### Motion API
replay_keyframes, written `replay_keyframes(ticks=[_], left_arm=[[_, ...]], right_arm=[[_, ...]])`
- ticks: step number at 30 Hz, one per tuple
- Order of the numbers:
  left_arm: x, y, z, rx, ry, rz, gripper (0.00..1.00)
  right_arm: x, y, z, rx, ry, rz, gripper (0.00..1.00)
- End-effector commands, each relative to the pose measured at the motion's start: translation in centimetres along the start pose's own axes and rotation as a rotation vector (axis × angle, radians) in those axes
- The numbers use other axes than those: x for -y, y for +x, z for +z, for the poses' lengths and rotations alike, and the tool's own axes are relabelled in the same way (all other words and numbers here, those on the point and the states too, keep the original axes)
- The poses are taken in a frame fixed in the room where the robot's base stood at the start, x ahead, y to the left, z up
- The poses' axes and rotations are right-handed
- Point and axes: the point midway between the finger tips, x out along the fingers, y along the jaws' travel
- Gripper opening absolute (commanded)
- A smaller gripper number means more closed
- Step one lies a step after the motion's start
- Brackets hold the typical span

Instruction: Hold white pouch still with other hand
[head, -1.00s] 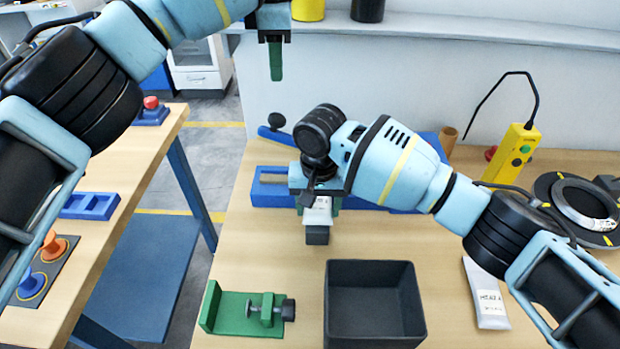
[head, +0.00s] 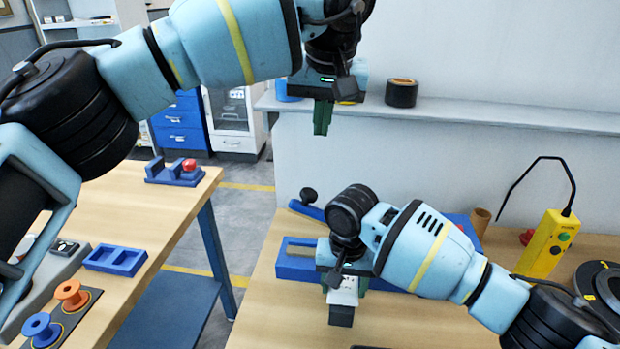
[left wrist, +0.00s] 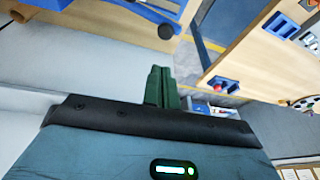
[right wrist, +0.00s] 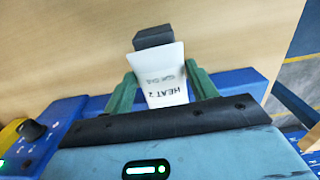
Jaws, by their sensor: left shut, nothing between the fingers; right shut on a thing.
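The white pouch (right wrist: 165,92), printed with dark text, is between the green fingers of my right gripper (right wrist: 160,78) in the right wrist view. The gripper is shut on it. A dark block (right wrist: 153,37) is at the pouch's far end. In the head view the pouch (head: 343,293) shows below my right wrist, above the table. My left gripper (head: 322,120) is raised high in front of the wall and shelf, well apart from the pouch. Its green fingers (left wrist: 160,88) are together and empty in the left wrist view.
A blue fixture (head: 298,260) lies behind my right gripper on the wooden table. A yellow pendant (head: 550,243) stands to the right. A black can (head: 401,92) is on the shelf. A side table at left holds orange (head: 72,293) and blue (head: 41,330) spools.

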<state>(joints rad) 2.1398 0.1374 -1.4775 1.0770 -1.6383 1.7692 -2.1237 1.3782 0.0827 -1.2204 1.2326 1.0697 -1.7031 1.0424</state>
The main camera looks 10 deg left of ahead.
Motion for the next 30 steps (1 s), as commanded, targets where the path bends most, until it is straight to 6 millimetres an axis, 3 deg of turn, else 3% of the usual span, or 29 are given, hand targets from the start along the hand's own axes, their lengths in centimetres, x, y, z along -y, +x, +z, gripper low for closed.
replay_keyframes(ticks=[6,19,30], left_arm=[[0.0,-0.1,0.2,-0.007,0.090,-0.004,0.00],[0.0,0.5,0.2,-0.006,0.089,-0.004,0.00],[0.1,6.6,0.2,-0.003,0.088,-0.004,0.00]], right_arm=[[0.0,0.0,0.0,0.000,0.000,0.000,0.34],[0.0,0.0,0.0,0.000,0.000,0.000,0.34],[0.0,0.0,0.0,0.000,0.000,0.000,0.34]])
